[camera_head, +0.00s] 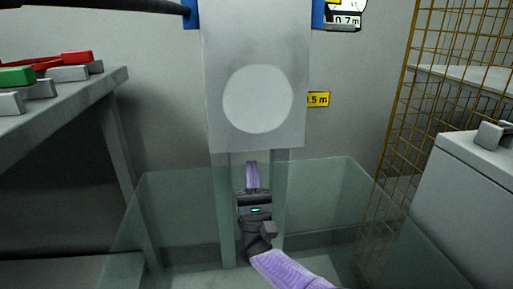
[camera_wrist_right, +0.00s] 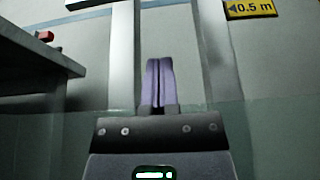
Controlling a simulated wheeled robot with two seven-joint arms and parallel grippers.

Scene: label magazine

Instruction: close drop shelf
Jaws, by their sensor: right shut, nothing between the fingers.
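A grey upright panel (camera_head: 215,80) with a large pale disc stands at the wall between two blue brackets. It may be the drop shelf, but I cannot tell for sure. My right gripper (camera_head: 252,165) is low in front of the wall, below this panel, with its purple fingers pointing up. In the right wrist view the fingers (camera_wrist_right: 159,65) are together and hold nothing. Two pale upright posts (camera_wrist_right: 120,60) stand to either side of them. I cannot tell whether the fingers touch anything. My left gripper is not in view.
A see-through pane (camera_head: 180,205) spreads around my right gripper. A grey bench (camera_head: 95,92) with red, green and grey blocks stands left. A yellow wire grid (camera_head: 405,120) and a grey cabinet (camera_head: 465,195) stand right. A yellow 0.5 m sign (camera_wrist_right: 250,9) hangs on the wall.

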